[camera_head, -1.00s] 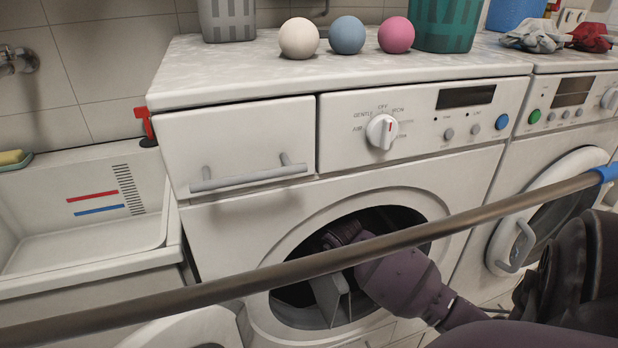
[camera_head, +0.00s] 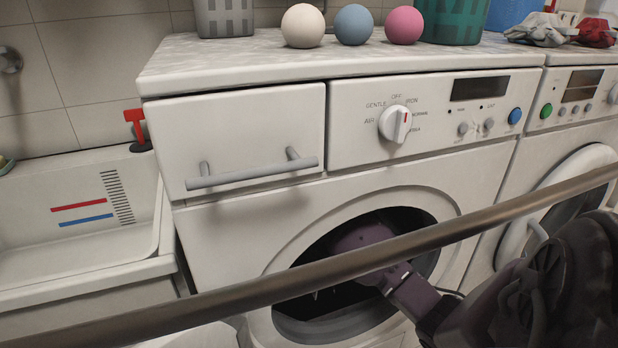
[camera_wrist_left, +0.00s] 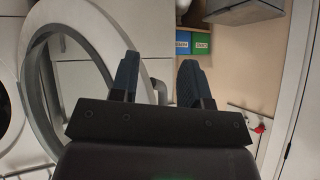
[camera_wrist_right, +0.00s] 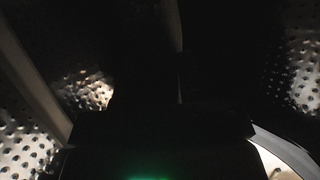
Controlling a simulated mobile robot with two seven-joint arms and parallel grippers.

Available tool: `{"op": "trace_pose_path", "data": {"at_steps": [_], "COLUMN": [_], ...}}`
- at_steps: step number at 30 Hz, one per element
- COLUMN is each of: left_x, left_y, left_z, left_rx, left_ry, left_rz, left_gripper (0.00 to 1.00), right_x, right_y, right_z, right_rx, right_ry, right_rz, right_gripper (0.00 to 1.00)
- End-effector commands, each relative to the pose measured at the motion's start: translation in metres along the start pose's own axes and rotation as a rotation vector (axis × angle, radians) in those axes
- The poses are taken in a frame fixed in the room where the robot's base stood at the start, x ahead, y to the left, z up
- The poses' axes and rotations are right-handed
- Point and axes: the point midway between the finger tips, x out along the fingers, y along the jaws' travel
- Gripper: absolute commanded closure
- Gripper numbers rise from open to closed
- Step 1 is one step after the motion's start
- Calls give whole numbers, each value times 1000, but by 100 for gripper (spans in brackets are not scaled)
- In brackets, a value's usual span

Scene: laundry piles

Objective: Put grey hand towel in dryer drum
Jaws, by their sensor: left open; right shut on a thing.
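The dryer (camera_head: 240,240) stands in front of me with its round drum opening (camera_head: 410,216) uncovered. My right arm reaches through the opening into the dark drum. In the right wrist view the perforated metal drum wall (camera_wrist_right: 302,75) shows on both sides of my right gripper (camera_wrist_right: 180,95), which is a dark shape. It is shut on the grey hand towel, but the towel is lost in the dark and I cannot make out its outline. My left gripper (camera_wrist_left: 159,65) is open and empty, outside the drum, beside a round white door ring (camera_wrist_left: 100,40).
A metal rod (camera_head: 330,272) crosses the head view in front of the dryer. White, blue (camera_head: 353,25) and pink balls and baskets stand on top. A sink (camera_head: 80,225) is at left, a second machine (camera_head: 580,130) at right.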

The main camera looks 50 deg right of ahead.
Motion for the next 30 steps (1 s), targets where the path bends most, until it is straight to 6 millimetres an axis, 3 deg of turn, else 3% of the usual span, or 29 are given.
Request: {"op": "trace_pose_path", "data": {"at_steps": [1, 4, 10, 16, 17, 21, 30], "left_x": [2, 2, 5, 6, 6, 5, 3], "left_y": [2, 2, 1, 2, 2, 2, 2], "left_z": [7, 2, -14, -12, -12, -9, -3], "left_rx": [6, 16, 24, 25, 26, 26, 25], "left_ry": [-12, 1, 39, 36, 36, 28, 14], "left_rz": [4, 5, 4, 5, 4, 5, 4], "left_gripper": [57, 57, 57, 57, 57, 57, 57], "right_x": [17, 28, 26, 29, 28, 28, 27], "right_y": [0, 0, 0, 0, 0, 0, 0], "right_z": [-12, -16, -13, -15, -15, -14, -14], "right_rx": [0, -1, -1, -2, -1, -1, 0], "right_ry": [17, 14, 6, 7, 7, 6, 6], "right_rz": [-3, -3, -2, -2, -2, -1, 0], "right_gripper": [94, 94, 94, 94, 61, 39, 38]}}
